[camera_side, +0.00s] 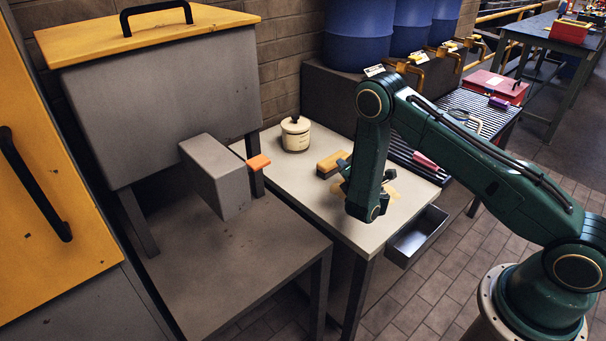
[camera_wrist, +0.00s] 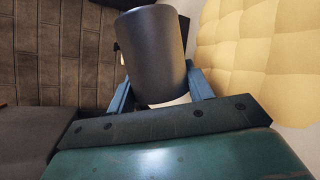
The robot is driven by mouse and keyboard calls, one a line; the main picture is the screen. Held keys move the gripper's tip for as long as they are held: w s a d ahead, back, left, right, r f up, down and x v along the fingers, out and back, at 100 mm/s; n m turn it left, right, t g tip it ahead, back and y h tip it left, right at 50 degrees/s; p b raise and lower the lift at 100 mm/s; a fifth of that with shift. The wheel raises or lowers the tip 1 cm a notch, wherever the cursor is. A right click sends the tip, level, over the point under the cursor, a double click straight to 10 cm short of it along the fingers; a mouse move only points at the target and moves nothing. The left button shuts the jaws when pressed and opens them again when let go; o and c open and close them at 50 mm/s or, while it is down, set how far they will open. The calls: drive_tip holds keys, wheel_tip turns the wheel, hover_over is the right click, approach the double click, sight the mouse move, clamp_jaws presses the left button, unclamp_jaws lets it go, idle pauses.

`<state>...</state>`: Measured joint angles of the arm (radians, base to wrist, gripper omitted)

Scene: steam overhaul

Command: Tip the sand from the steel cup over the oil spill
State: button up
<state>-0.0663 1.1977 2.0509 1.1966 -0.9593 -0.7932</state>
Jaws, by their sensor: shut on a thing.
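My gripper (camera_wrist: 160,88) is shut on the steel cup (camera_wrist: 152,55), a dark grey cylinder between its two blue fingers in the wrist view. The cup's mouth and inside do not show. In the side view my arm hides most of the gripper and the cup, above the pale table. Part of a tan patch (camera_side: 391,194) also shows on the table beside my wrist in the side view. I cannot make out any dark oil.
A grey box with an orange end (camera_side: 220,175) is to the left. An open drawer (camera_side: 416,236) juts from the front. Blue drums (camera_side: 358,35) stand behind.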

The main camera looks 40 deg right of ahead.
drive_tip(key=shift+d+r+m+y, duration=0.25)
drive_tip(key=shift+d+m+y, duration=0.15)
drive_tip(key=shift+m, duration=0.2)
drive_tip(key=shift+d+r+m+g+y, duration=0.1)
drive_tip(key=shift+d+m+g+y, duration=0.1)
drive_tip(key=shift+m+g+y, duration=0.25)
drive_tip(key=shift+d+r+m+y, duration=0.1)
drive_tip(key=shift+d+m+y, duration=0.05)
drive_tip(key=shift+m+y, duration=0.2)
drive_tip(key=shift+d+y, duration=0.15)
drive_tip(key=shift+y, duration=0.15)
drive_tip(key=shift+d+r+m+y, duration=0.1)
drive_tip(key=shift+m+y, duration=0.2)
drive_tip(key=shift+m, duration=0.2)
